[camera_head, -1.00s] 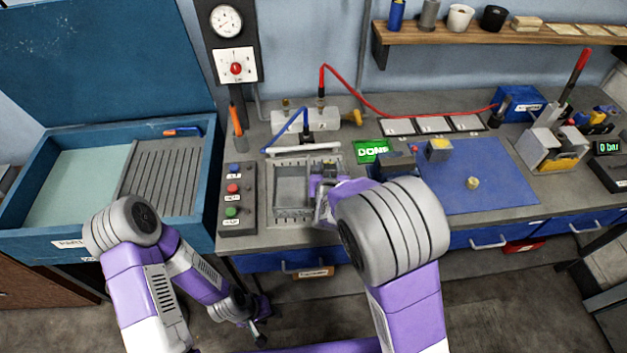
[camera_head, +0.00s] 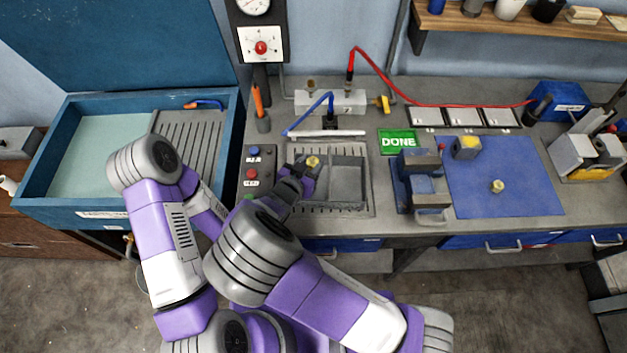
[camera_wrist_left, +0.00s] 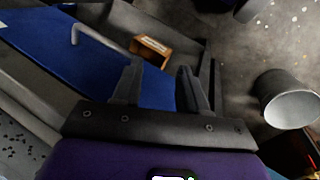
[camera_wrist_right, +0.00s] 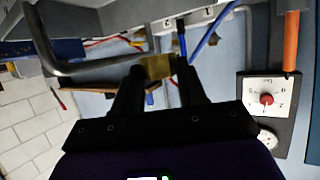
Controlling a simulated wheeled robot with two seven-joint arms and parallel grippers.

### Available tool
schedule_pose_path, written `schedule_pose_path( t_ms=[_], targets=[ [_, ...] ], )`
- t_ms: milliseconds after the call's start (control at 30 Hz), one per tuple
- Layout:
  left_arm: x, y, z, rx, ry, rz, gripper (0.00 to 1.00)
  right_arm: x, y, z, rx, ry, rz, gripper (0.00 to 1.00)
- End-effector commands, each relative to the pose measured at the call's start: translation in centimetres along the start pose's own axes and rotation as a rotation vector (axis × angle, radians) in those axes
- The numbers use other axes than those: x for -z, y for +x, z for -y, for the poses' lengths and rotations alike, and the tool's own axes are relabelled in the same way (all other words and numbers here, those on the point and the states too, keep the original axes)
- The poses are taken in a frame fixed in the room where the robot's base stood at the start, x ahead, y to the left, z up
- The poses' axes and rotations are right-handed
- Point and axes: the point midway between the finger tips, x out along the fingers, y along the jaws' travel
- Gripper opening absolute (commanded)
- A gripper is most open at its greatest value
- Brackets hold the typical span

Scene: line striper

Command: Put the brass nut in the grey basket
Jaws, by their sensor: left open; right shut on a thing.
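My right gripper (camera_head: 311,168) is shut on a brass nut (camera_head: 313,161), held over the left part of the grey basket (camera_head: 347,184). The basket sits on the slotted drain plate of the bench; its right part shows empty, and the gripper covers some of its left side. In the right wrist view the brass nut (camera_wrist_right: 157,67) is between the fingertips. My left gripper (camera_wrist_left: 160,88) is open and empty in its wrist view, low in front of a blue drawer; my arms hide it in the head view.
A blue mat (camera_head: 520,203) at the right holds another brass piece (camera_head: 497,186) and a grey-yellow block (camera_head: 466,148). A dark vise-like fixture (camera_head: 418,185) stands right of the basket. A button box (camera_head: 259,172) stands left. A green DONE display (camera_head: 398,141) is behind.

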Motion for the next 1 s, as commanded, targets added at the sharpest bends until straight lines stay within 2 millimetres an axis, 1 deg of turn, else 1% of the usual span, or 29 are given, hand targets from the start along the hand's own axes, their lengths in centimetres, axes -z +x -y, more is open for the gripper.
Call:
schedule_pose_path(
  t_ms=[33,133,233,433,700,800,1000],
  targets=[
    [0.1,1.4,0.5,0.000,0.000,0.000,0.43,-1.3,0.6,0.0,0.000,-0.001,-0.002,0.08],
    [0.1,2.7,1.0,0.000,0.000,0.000,0.43,-2.6,1.1,0.0,0.000,-0.001,-0.003,0.08],
    [0.1,3.4,1.3,0.000,0.000,0.000,0.43,-3.4,1.4,0.0,0.001,-0.001,-0.002,0.08],
    [0.2,4.0,1.5,0.000,0.000,0.000,0.43,-3.9,1.7,0.0,0.001,0.000,-0.002,0.08],
    [0.3,6.8,2.5,0.000,0.000,0.000,0.43,-6.6,2.8,0.0,0.001,0.000,-0.002,0.08],
    [0.3,7.1,2.6,0.000,0.000,0.000,0.43,-6.9,2.9,0.0,0.000,0.000,-0.002,0.08],
    [0.3,6.8,2.6,0.000,0.000,0.000,0.43,-6.7,2.8,0.0,0.000,0.000,-0.002,0.08]
  ],
)
